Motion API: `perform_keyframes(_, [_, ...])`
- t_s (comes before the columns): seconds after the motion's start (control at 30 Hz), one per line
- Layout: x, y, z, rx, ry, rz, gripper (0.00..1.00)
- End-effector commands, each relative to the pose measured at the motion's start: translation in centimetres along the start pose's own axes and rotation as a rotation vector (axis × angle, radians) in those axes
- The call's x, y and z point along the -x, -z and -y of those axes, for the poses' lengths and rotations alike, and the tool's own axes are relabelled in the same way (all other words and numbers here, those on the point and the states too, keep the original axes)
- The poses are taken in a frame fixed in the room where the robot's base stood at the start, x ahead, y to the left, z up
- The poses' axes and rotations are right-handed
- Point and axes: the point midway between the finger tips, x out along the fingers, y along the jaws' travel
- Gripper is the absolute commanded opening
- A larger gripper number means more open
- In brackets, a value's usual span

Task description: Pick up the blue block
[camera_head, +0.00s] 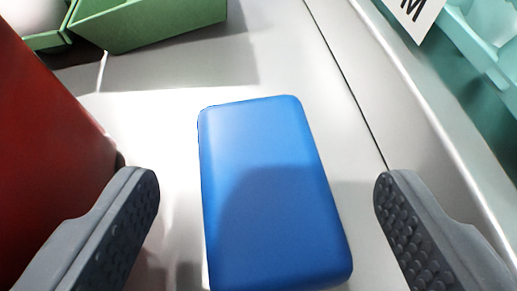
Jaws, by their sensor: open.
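The blue block (265,190) lies on a pale grey surface in the middle of the camera view, slightly tilted in the picture. Its lower end reaches the bottom edge of the frame. My gripper (267,205) is open, with one grey textured finger at the left and one at the right of the block. Clear gaps show between both fingers and the block's sides. A shadow falls across the block's lower half.
A large red object (45,160) stands close at the left, beside the left finger. A green tray (150,22) is at the upper left. A teal tray (480,45) and a white label with an "M" (414,12) are at the upper right. The surface beyond the block is clear.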

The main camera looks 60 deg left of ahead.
Motion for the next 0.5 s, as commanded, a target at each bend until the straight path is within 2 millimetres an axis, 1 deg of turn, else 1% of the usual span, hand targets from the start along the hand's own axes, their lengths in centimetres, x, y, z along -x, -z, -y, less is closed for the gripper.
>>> perform_keyframes(0.17, [-0.02,0.07,-0.04,0.000,-0.001,0.000,0.73])
perform_keyframes(0.2, [-0.01,0.08,-0.04,0.000,-0.001,0.000,0.70])
perform_keyframes(0.27, [0.00,0.07,-0.05,0.000,-0.001,0.000,0.54])
perform_keyframes(0.3, [0.00,0.07,-0.05,0.000,-0.002,0.000,0.42])
perform_keyframes(0.4, [0.01,0.06,-0.06,0.000,-0.002,0.000,0.16])
perform_keyframes(0.5, [0.01,0.05,-0.06,-0.001,-0.002,0.000,0.16])
